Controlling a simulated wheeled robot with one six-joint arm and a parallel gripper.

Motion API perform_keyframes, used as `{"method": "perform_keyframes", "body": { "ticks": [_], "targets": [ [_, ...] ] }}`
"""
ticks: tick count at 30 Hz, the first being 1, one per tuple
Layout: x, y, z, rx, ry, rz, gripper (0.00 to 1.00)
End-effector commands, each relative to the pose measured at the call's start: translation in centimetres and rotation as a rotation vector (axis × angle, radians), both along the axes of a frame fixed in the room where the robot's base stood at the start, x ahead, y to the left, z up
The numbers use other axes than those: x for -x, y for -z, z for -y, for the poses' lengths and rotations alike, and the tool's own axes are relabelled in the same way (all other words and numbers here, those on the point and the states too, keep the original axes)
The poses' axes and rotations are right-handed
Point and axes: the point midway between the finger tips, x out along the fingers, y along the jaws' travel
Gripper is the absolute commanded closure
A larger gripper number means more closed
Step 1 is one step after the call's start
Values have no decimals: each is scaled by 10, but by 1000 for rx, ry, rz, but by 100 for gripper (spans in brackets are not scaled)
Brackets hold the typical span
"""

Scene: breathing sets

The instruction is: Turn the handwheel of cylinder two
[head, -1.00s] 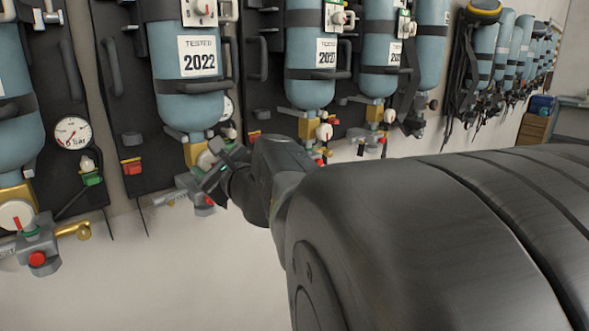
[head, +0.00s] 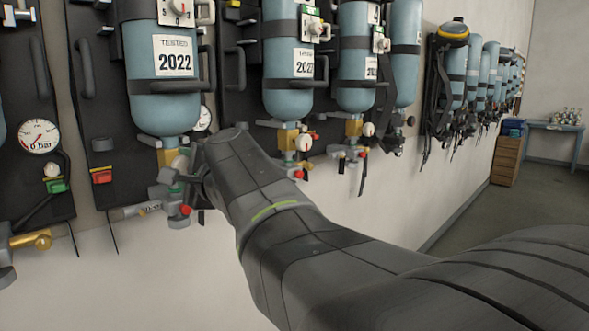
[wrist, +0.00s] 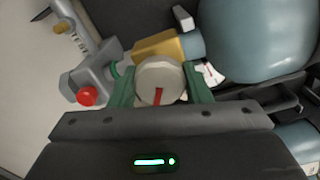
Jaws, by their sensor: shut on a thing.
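A blue cylinder (head: 162,97) with a "TESTED 2022" label hangs valve-down on the wall at the left in the head view; which number it has I cannot tell. Its body also shows at the upper right of the wrist view (wrist: 255,38). Below it is a brass valve body (wrist: 157,47). A round whitish handwheel (wrist: 160,80) with a red mark faces the wrist camera. My gripper (wrist: 160,88) has its green fingers on either side of the handwheel, shut on it. In the head view my gripper (head: 183,182) is partly hidden by my arm at the valve.
A grey fitting with a red knob (wrist: 87,96) sits beside the handwheel. More cylinders (head: 288,75) hang along the wall to the right. A gauge reading 0 bar (head: 39,136) is at the left. Open floor (head: 480,225) lies at the right, near a wooden drawer unit (head: 507,160).

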Motion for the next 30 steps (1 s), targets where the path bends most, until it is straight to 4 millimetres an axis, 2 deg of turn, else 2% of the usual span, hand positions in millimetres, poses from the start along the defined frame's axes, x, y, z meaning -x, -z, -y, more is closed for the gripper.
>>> {"method": "perform_keyframes", "body": {
  "ticks": [17, 18, 20, 30],
  "targets": [
    [0, 0, 0, 19, 0, 22, 79],
    [0, 0, 0, 19, 0, 22, 48],
    [0, 0, 0, 19, 0, 22, 37],
    [0, 0, 0, 18, 0, 21, 34]
  ]
}}
